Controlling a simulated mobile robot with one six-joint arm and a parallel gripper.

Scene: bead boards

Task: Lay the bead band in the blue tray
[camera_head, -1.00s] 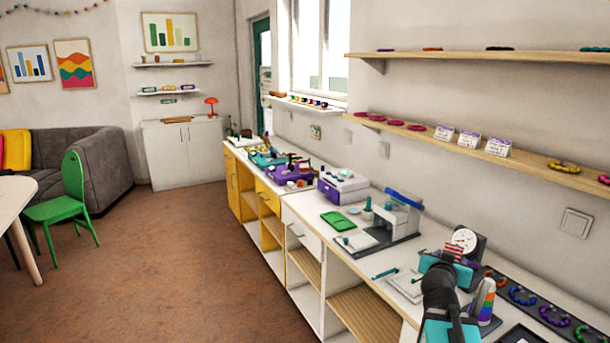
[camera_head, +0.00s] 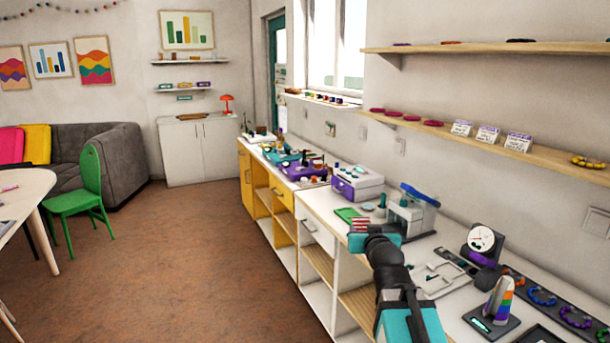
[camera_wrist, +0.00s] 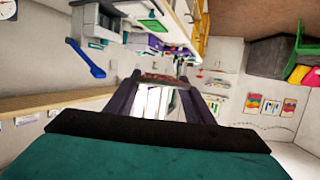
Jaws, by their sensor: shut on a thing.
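My gripper (camera_head: 362,226) is raised above the counter, in front of the machine with the blue lever. It is shut on the bead band (camera_head: 360,224), a small piece with red and pale stripes. In the wrist view the bead band (camera_wrist: 163,79) spans between the dark fingertips. The blue tray is not clear to me; a teal tray-like object (camera_head: 280,156) sits far along the counter, small and partly covered by other items.
A green tray (camera_head: 347,214) and the blue-lever machine (camera_head: 412,210) stand close by. A purple-and-white box (camera_head: 357,182) and a purple case (camera_head: 302,172) are farther along. A dial gauge (camera_head: 482,240) and a striped cone (camera_head: 498,297) stand at right.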

